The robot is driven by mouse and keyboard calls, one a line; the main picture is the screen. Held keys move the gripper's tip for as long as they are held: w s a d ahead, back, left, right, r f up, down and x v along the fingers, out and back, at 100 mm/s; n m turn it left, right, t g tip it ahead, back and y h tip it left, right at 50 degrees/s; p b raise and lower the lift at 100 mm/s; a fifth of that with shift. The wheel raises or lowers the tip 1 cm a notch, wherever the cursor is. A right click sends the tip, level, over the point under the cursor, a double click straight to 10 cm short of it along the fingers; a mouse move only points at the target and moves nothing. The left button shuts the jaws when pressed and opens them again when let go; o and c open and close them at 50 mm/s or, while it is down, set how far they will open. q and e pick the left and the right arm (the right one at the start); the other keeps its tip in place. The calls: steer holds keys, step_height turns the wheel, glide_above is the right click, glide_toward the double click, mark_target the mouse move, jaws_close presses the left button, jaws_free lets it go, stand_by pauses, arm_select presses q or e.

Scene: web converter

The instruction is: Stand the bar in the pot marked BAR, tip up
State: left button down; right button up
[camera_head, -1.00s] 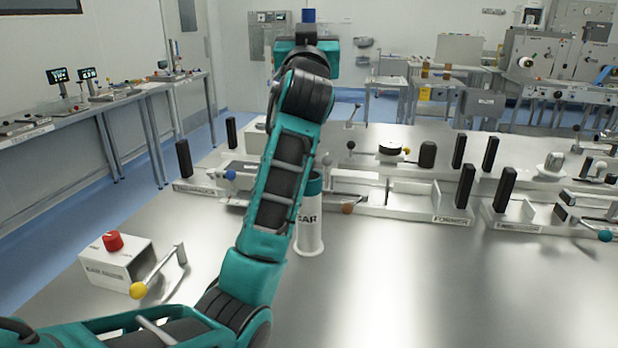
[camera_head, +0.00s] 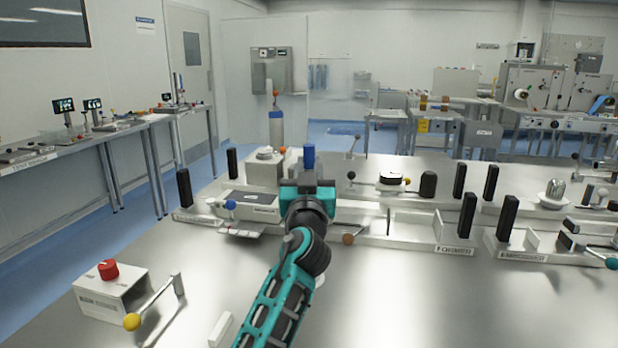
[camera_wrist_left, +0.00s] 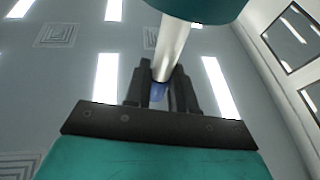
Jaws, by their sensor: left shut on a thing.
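My left gripper (camera_head: 307,186) is low over the bench in the middle of the head view, with its arm reaching away from me. In the left wrist view its dark fingers (camera_wrist_left: 160,88) are shut on the bar (camera_wrist_left: 172,48), a pale silvery rod with a blue part between the fingers. A wide teal part at the top hides the rod's other end. A blue piece (camera_head: 308,157) stands up above the gripper in the head view; I cannot tell whether it is the bar's end. The BAR pot is hidden; my arm covers its spot. My right gripper is not in view.
A white box with a red knob (camera_head: 107,269) and a yellow-ended lever (camera_head: 132,321) stand at the left front. A small white block (camera_head: 220,328) lies beside my arm. Fixtures with black posts line the back. A blue-and-white upright object (camera_head: 276,125) stands behind. The right front is clear.

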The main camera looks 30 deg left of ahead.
arm_select(q)
steer(key=shift+f, duration=0.35)
steer(key=shift+f, duration=0.15)
steer(key=c, duration=1.4)
jaws_free()
steer(key=o, duration=0.5)
steer(key=shift+c, duration=0.2)
